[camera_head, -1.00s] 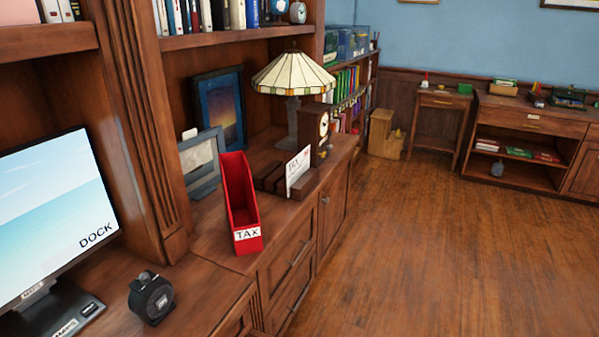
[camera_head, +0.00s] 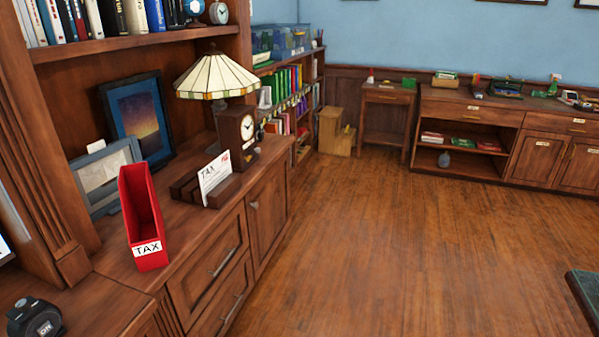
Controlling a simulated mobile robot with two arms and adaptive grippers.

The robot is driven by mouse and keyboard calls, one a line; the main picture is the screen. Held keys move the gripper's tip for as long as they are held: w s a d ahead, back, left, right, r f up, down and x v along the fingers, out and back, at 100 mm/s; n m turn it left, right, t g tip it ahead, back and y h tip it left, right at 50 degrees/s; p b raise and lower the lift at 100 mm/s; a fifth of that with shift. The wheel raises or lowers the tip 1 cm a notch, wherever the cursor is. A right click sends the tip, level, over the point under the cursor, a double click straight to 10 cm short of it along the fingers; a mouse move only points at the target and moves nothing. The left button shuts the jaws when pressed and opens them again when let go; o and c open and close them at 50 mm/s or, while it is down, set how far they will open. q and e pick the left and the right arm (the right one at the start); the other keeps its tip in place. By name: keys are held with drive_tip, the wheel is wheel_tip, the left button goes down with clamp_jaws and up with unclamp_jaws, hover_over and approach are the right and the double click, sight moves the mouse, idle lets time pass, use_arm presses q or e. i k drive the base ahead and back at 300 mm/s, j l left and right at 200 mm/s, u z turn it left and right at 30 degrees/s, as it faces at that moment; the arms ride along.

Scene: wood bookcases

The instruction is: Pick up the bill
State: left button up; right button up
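The bill is a white paper marked "TAX" (camera_head: 214,178) with a small red mark at its upper right. It stands upright, slightly tilted, in a dark wood holder (camera_head: 230,189) on the cabinet top at left centre. A red file box labelled "TAX" (camera_head: 140,215) stands nearer to me, to the left of the bill, and looks empty. Neither of my grippers shows in the head view, so I cannot see whether they are open or shut.
A brown clock (camera_head: 238,133) and a stained-glass lamp (camera_head: 215,78) stand behind the bill. Picture frames (camera_head: 138,115) lean at the left. A black device (camera_head: 35,318) sits at bottom left. Wood floor (camera_head: 390,230) is open to the right; a dark edge (camera_head: 585,290) shows at far right.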

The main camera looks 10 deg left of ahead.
sight(215, 172)
drive_tip(key=i+l+z, duration=0.3)
drive_tip(key=z, duration=0.15)
drive_tip(key=i+l+z, duration=0.4)
drive_tip(key=i+u, duration=0.75)
